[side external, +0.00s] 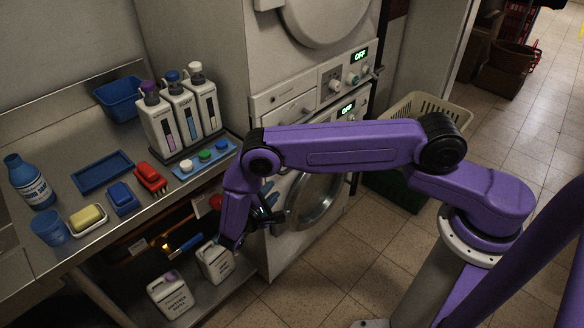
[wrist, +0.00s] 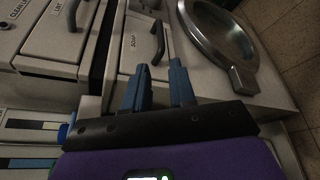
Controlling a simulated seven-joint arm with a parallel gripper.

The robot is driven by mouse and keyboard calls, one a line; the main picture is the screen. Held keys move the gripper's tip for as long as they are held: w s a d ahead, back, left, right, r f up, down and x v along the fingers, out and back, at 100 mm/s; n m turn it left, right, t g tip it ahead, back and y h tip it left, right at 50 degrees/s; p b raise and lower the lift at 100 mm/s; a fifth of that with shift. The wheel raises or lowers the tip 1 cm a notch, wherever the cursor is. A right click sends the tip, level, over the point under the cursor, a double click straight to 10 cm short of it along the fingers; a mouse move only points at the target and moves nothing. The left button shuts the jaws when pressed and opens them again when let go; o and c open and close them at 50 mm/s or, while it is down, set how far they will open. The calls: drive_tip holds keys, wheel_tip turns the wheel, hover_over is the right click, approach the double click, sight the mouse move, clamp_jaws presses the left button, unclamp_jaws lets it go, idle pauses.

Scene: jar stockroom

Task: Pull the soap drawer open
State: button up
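The soap drawer (wrist: 138,60) is a pale front lettered SOAP in the wrist view, with a dark bar handle (wrist: 159,40). It looks flush with the machine around it. My gripper (wrist: 159,68) is open, its two blue fingers apart and pointing at the drawer. The near end of the handle shows between and just beyond the fingertips; I cannot tell whether they touch. In the side external view my gripper (side external: 268,205) is in front of the lower machine, and my arm hides the soap drawer there.
A drawer lettered LINT (wrist: 62,35) sits beside it, across a dark gap. The round washer door (wrist: 220,40) is close on the right. A counter (side external: 115,235) with soap bottles (side external: 183,110), trays and brushes stands left of my arm. A cream basket (side external: 425,108) stands behind it.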

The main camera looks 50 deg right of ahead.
drive_tip(key=x, duration=1.6)
drive_tip(key=shift+s, duration=0.1)
drive_tip(key=shift+a, duration=0.1)
clamp_jaws()
